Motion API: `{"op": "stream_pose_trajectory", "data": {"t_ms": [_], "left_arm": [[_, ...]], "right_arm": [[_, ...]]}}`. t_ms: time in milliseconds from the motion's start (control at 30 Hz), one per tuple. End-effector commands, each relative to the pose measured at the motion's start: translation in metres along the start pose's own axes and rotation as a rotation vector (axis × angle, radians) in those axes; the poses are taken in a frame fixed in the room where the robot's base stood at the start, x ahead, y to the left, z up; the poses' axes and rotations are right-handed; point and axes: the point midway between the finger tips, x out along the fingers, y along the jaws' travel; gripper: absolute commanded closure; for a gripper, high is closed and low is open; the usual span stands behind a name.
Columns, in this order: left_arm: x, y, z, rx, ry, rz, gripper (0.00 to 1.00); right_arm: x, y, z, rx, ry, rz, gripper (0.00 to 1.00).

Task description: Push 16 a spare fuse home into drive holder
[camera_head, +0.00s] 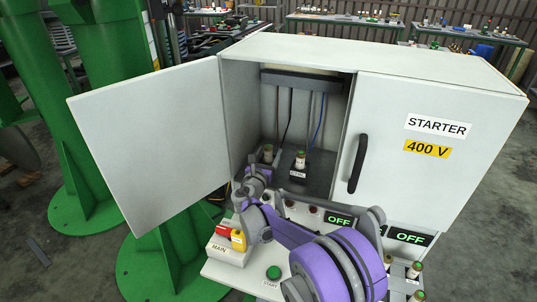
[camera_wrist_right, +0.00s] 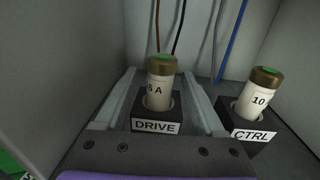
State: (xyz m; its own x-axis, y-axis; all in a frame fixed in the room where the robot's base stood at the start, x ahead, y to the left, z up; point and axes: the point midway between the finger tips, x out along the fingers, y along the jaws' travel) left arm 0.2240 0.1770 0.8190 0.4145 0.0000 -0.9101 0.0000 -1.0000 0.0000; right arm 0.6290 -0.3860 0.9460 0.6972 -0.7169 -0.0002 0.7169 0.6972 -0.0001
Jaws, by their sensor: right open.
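A cream fuse with a brown and green cap (camera_wrist_right: 160,88) stands upright in the black DRIVE holder (camera_wrist_right: 155,126). Its print is partly turned away and ends in "A". How deep it sits is hard to tell. The same fuse (camera_head: 267,153) shows in the head view, inside the open cabinet. My right gripper (camera_wrist_right: 158,76) is open, with one finger on each side of the DRIVE fuse and a gap at both sides. In the head view my right gripper (camera_head: 257,170) is low in front of the DRIVE holder. My left gripper is out of view.
A second fuse marked 10 (camera_wrist_right: 260,95) stands in the CTRL holder (camera_wrist_right: 243,134), close to the right finger. The open cabinet door (camera_head: 150,145) and side walls bound the space. A MAIN switch (camera_head: 238,240) and green START button (camera_head: 273,272) are in front. Spare fuses (camera_head: 415,269) stand lower right.

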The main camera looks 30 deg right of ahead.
Motion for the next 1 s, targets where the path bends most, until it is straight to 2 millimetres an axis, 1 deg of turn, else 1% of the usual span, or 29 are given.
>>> {"op": "stream_pose_trajectory", "data": {"t_ms": [133, 233, 367, 500, 600, 700, 833, 1000], "left_arm": [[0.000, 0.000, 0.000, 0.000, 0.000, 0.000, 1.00], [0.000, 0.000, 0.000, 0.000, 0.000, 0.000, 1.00], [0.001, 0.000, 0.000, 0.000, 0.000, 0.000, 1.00], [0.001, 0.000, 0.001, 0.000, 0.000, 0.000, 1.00], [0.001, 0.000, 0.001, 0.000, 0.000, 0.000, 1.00], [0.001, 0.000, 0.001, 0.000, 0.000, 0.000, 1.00], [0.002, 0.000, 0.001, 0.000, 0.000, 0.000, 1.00], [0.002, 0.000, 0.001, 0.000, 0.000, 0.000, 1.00]], "right_arm": [[-0.002, 0.000, 0.000, 0.000, 0.000, 0.001, 0.29], [-0.011, 0.001, 0.000, 0.001, 0.000, 0.002, 0.29], [-0.035, 0.001, 0.000, 0.000, 0.000, 0.003, 0.29], [-0.064, 0.001, 0.000, 0.000, 0.000, 0.003, 0.29], [-0.083, 0.001, 0.000, 0.000, 0.000, 0.003, 0.29], [-0.096, 0.001, 0.000, 0.001, 0.001, 0.002, 0.29], [-0.106, 0.000, 0.000, 0.001, 0.000, 0.001, 0.29], [-0.108, 0.000, 0.000, 0.000, 0.000, 0.000, 0.29]]}}
